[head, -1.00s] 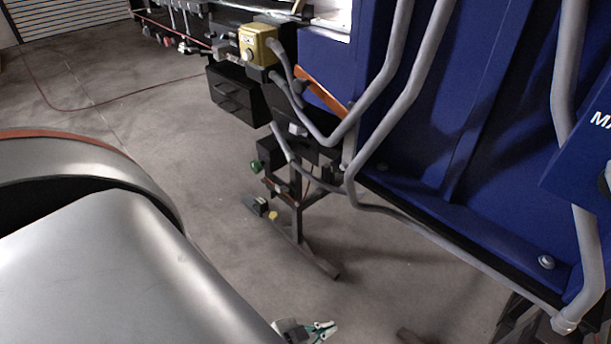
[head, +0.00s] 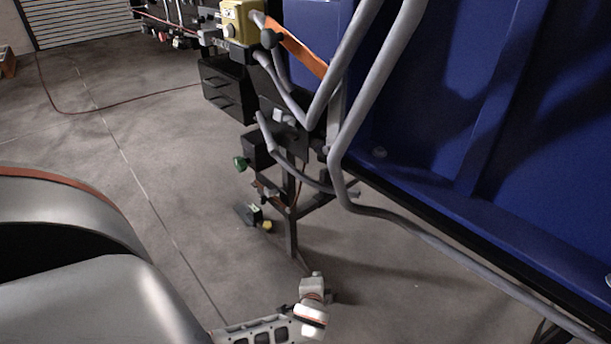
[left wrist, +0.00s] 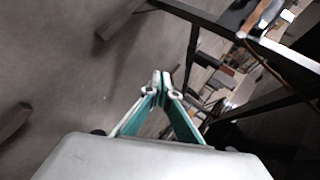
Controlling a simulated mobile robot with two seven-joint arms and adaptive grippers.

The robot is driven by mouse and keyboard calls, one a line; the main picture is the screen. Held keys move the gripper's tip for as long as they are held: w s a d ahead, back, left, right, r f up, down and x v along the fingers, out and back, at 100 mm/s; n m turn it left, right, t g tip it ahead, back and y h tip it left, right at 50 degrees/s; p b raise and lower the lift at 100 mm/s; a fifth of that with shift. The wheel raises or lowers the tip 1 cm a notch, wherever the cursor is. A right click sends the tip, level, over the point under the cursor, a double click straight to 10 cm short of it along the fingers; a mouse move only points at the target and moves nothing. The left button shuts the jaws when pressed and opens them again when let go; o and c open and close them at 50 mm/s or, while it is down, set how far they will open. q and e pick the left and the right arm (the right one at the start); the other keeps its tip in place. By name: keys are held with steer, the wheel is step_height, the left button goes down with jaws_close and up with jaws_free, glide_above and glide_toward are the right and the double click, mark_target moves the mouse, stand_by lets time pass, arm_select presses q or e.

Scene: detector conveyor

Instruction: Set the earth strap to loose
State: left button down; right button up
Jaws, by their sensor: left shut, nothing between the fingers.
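I cannot tell for sure which part is the earth strap. A flat orange bar or band (head: 297,47) slants down from the yellow box (head: 240,22) toward the blue panel. A thin orange-brown piece (head: 268,192) also shows low on the dark stand (head: 290,232). My left gripper (head: 313,288) is at the bottom middle of the head view, in front of the stand's foot; its fingers are hidden there. In the left wrist view its teal fingers (left wrist: 161,82) meet at the tips, with nothing between them. My right gripper is not in view.
Grey bent pipes (head: 350,110) run in front of the blue panel (head: 430,110) on the right. The stand carries a green knob (head: 240,163) and, lower, a yellow knob (head: 267,226). A black drawer box (head: 228,92) stands behind. Floor left of the stand is open.

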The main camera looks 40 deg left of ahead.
arm_select(q)
steer(key=w+a+r+y+b, duration=0.2)
steer(key=w+a+y+b, duration=0.1)
steer(key=w+a, duration=0.2)
steer(key=w+a+r+t+y+b, duration=0.1)
steer(key=w+a+r+y+b, duration=0.1)
steer(key=a, duration=0.6)
steer(key=w+y+b, duration=0.1)
steer(key=w+y, duration=0.1)
steer(key=w, duration=0.1)
steer(key=shift+w+m, duration=0.3)
steer(key=shift+m, duration=0.1)
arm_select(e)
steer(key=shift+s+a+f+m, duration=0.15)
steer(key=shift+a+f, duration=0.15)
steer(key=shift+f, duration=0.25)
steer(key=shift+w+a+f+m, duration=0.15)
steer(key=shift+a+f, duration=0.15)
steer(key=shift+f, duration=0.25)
arm_select(q)
steer(key=shift+f, duration=0.1)
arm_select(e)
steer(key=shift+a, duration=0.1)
